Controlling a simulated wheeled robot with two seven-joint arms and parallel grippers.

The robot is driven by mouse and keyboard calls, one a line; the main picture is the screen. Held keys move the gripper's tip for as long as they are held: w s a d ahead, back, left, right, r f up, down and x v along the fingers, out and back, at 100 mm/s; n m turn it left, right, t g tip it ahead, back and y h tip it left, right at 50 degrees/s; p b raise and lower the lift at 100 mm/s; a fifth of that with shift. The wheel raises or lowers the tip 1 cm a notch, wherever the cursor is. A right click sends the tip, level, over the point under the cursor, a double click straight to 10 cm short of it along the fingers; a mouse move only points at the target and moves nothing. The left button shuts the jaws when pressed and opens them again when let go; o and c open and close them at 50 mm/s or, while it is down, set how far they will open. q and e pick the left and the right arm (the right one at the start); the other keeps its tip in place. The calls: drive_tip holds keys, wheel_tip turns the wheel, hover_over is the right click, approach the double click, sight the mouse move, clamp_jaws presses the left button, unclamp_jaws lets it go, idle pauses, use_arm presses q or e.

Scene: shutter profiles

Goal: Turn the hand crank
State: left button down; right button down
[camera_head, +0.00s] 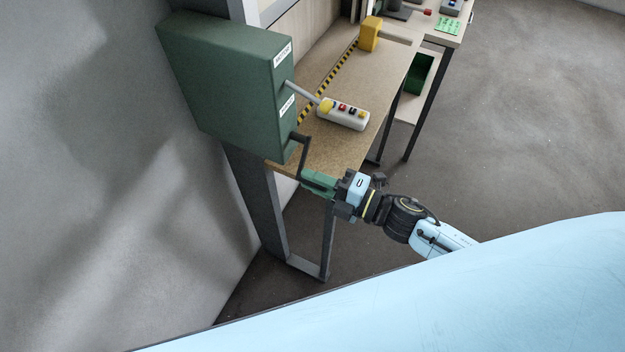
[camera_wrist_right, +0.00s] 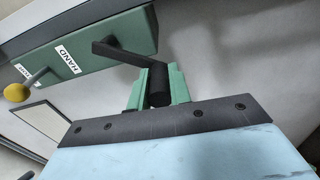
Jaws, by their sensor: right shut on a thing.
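The hand crank is a dark arm (camera_head: 304,150) coming out of the lower side of a green box (camera_head: 225,75), with a dark grip at its end. In the right wrist view the crank arm (camera_wrist_right: 120,52) runs from the box (camera_wrist_right: 100,40), beside a label reading HAND, to the dark cylindrical grip (camera_wrist_right: 159,85). My right gripper (camera_head: 318,182) has green fingers, seen in the wrist view (camera_wrist_right: 158,88) on both sides of the grip, shut on it. The crank arm hangs downward from its pivot in the head view. My left gripper is not in view.
A lever with a yellow knob (camera_head: 326,105) sticks out of the box above the crank. A white button panel (camera_head: 343,114) lies on the wooden bench (camera_head: 340,150). Open floor (camera_head: 500,130) is at the right.

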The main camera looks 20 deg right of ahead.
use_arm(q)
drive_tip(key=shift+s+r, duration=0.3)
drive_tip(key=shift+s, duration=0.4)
use_arm(e)
drive_tip(key=shift+s+a+r+m, duration=0.2)
drive_tip(key=shift+r+m, duration=0.05)
drive_tip(key=shift+m, duration=0.15)
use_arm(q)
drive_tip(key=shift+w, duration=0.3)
use_arm(e)
drive_tip(key=c, duration=1.3)
unclamp_jaws()
drive_tip(key=shift+d, duration=0.1)
drive_tip(key=shift+s+d+f, duration=0.1)
drive_tip(key=shift+s+d, duration=0.1)
drive_tip(key=shift+s, duration=0.1)
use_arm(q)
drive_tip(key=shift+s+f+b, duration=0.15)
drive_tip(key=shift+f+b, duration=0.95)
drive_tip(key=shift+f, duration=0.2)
use_arm(e)
drive_tip(key=v, duration=1.2)
drive_tip(key=shift+s+d, duration=0.15)
drive_tip(key=shift+d, duration=0.05)
